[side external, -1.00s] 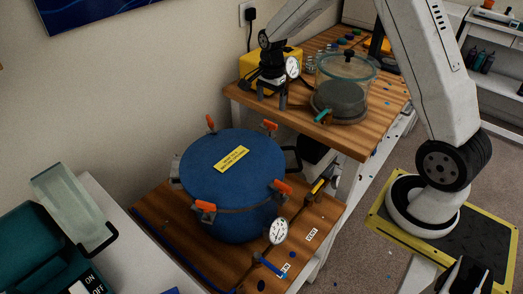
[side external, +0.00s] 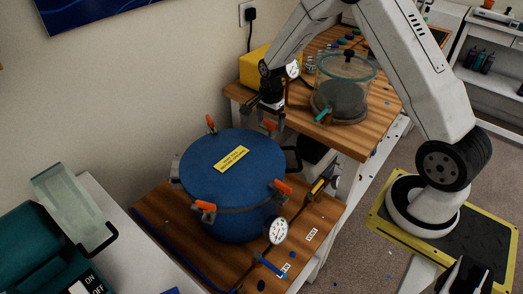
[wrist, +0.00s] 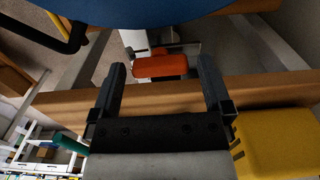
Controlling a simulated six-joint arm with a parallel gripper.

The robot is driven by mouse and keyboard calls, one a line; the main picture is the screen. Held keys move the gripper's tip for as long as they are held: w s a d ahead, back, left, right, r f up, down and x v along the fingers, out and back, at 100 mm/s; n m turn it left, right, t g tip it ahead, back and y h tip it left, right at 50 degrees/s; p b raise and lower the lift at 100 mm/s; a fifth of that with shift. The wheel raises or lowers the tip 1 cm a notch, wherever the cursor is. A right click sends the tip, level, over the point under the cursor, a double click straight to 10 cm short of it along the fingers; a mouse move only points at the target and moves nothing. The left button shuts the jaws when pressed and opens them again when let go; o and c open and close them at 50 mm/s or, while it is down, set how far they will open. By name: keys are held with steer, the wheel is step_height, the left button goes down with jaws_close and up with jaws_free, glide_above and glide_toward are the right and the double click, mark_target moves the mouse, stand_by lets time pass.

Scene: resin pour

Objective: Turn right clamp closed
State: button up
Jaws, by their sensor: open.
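A blue pressure pot (side external: 232,185) with a yellow label on its lid stands on the lower wooden bench. Several clamps with orange handles sit around its rim. One at the front (side external: 205,207) and one at the right (side external: 282,187) show clearly. My gripper (side external: 272,122) is at the far right clamp (side external: 270,126). In the wrist view my gripper (wrist: 162,82) is open, with that clamp's orange handle (wrist: 160,66) between its fingers and a gap on each side. The pot's blue lid (wrist: 180,12) shows at the top.
A glass vacuum chamber (side external: 343,88) stands on the upper bench, whose wooden edge (wrist: 70,104) lies below my fingers in the wrist view. A yellow box (side external: 256,66) is behind my gripper. A gauge (side external: 277,230) stands at the pot's front right.

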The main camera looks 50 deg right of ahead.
steer(key=c, duration=1.1)
steer(key=shift+n, duration=0.5)
steer(key=n, duration=0.3)
steer(key=shift+n, duration=0.3)
steer(key=n, duration=0.4)
steer(key=shift+n, duration=0.3)
steer(key=n, duration=0.8)
steer(key=shift+n, duration=0.4)
